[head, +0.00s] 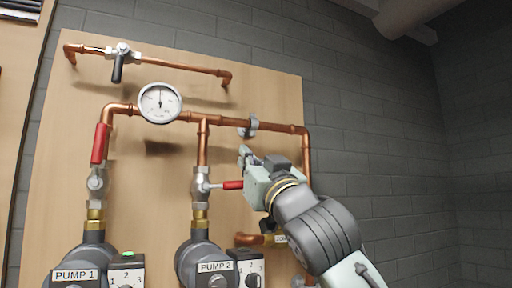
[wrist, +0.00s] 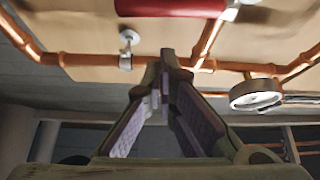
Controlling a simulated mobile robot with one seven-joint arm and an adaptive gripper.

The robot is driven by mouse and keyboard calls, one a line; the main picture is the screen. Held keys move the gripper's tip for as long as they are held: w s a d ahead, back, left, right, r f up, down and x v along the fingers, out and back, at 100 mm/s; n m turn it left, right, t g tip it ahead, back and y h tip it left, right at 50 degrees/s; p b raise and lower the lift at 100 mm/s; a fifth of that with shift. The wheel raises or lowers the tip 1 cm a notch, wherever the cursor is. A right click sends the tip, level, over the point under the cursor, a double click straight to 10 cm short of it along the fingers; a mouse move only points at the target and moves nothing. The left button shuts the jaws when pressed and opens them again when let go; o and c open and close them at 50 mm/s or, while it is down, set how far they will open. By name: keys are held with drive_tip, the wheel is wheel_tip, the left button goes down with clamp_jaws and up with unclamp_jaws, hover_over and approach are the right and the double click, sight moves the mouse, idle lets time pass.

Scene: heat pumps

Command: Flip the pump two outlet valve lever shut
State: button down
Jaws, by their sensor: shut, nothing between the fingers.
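The pump two outlet valve (head: 201,185) sits on the vertical copper pipe above the pump labelled PUMP 2 (head: 215,267). Its red lever (head: 232,185) points right, crosswise to the pipe. The lever's right end meets the outline of my gripper in the head view; I cannot tell whether they touch. My gripper (head: 243,153) is shut and empty, its fingertips just above and right of the lever. In the wrist view the shut fingers (wrist: 167,55) point toward the pipes, and a blurred red lever (wrist: 172,7) crosses the top edge, apart from the fingertips.
Pump 1 (head: 75,275) has a red lever (head: 100,143) standing upright along its pipe. A round gauge (head: 160,102) and a black-handled valve (head: 119,66) are higher up. A pipe clamp (head: 249,126) is just above my gripper. Open space lies right of the board.

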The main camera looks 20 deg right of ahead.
sight(230, 186)
drive_tip(key=shift+w+d+f, duration=0.1)
drive_tip(key=shift+w+f, duration=0.1)
drive_tip(key=shift+f, duration=1.05)
drive_tip(key=shift+d+f+m+h+b, duration=0.15)
drive_tip(key=shift+f+m+h+b, duration=0.65)
drive_tip(key=shift+m+b, duration=0.25)
drive_tip(key=shift+w+r, duration=0.1)
